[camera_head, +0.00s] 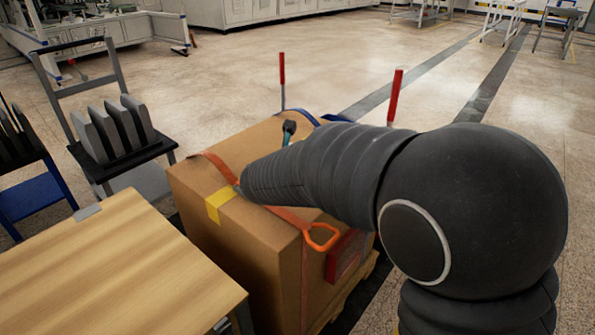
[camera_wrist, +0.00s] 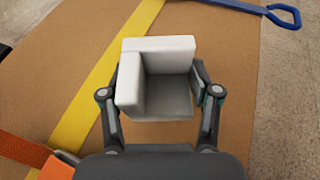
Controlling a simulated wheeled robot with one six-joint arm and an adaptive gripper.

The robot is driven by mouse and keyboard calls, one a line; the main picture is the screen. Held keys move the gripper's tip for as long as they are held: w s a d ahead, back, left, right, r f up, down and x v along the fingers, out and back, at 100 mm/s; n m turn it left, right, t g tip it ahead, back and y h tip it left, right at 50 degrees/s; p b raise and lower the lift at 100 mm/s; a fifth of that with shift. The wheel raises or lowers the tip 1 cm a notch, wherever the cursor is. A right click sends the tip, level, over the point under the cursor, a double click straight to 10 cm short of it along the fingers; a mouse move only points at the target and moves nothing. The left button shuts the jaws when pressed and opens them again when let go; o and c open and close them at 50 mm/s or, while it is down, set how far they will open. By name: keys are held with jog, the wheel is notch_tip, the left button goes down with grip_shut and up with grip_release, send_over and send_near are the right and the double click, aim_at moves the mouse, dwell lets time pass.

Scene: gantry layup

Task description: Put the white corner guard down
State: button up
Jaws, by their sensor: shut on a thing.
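The white corner guard (camera_wrist: 157,75) is in the wrist view, a three-sided block with its hollow side showing. My gripper (camera_wrist: 158,95) is shut on it, one finger on each side. Behind it is the top of a large cardboard box (camera_wrist: 225,75) with a yellow strip (camera_wrist: 97,80). I cannot tell whether the guard touches the box. In the head view my dark arm reaches over the cardboard box (camera_head: 235,240) and hides the guard; only a little of my gripper area shows near the box top.
An orange strap (camera_head: 287,215) with an orange handle (camera_head: 321,237) crosses the box. Red-topped posts (camera_head: 282,68) (camera_head: 395,95) stand behind it. A wooden table (camera_head: 110,270) is at the lower left, and a cart (camera_head: 125,160) with grey pads (camera_head: 108,135) is behind it. Open floor lies beyond.

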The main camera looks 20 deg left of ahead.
jog(key=shift+f, duration=1.7)
jog(key=shift+f+b, duration=0.2)
jog(key=shift+b, duration=0.15)
jog(key=o, duration=0.8)
jog(key=shift+r, duration=0.1)
jog(key=shift+o, duration=0.2)
jog(key=shift+r, duration=0.1)
jog(key=shift+s+r, duration=0.15)
jog(key=v, duration=1.1)
jog(key=shift+s+r, duration=0.15)
jog(key=shift+s, duration=0.15)
